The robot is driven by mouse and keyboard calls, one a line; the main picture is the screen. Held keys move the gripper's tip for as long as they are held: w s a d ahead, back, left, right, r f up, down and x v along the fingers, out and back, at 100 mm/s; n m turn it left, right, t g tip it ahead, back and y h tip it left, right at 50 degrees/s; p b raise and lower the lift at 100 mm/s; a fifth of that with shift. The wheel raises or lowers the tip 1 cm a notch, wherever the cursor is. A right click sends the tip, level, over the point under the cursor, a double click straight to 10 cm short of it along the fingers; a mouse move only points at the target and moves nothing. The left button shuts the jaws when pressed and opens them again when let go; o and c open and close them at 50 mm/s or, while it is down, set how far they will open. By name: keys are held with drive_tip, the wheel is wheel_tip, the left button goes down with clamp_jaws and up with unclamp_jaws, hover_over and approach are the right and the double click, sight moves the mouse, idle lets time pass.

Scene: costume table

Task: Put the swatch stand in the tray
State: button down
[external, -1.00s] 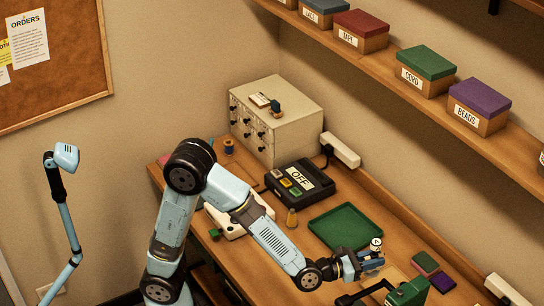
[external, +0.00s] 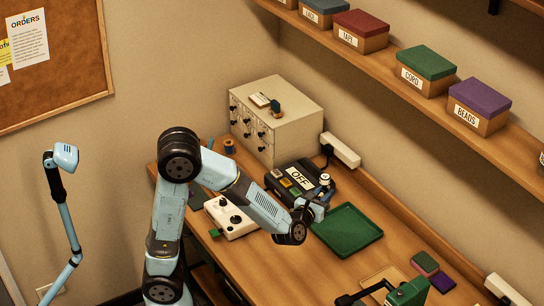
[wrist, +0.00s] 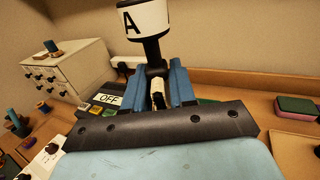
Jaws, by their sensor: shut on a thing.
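The swatch stand, a dark post with a white band marked A (wrist: 146,20), is held upright between the blue fingers of my gripper (wrist: 168,88). In the external view its white and dark top (external: 324,180) shows above my gripper (external: 318,208). My gripper is shut on its lower part, which the fingers partly hide. The green tray (external: 347,231) lies flat on the table and looks empty. My gripper is at the tray's far-left corner, close to the black box. I cannot tell its exact height above the table.
A black box marked OFF (external: 299,178) with coloured pads is behind my gripper. A white device with dark knobs (external: 231,217) is to the left. Red-green and purple pads (external: 425,263) and a green machine (external: 408,293) are to the right. Drawers (external: 275,118) stand at the back.

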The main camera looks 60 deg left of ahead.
wheel_tip(320, 180, down, 7)
hover_over(354, 239)
wheel_tip(354, 239, down, 11)
drive_tip(key=shift+r, duration=0.2)
drive_tip(key=shift+f, duration=1.25)
drive_tip(key=shift+f, duration=0.6)
drive_tip(key=c, duration=0.9)
unclamp_jaws()
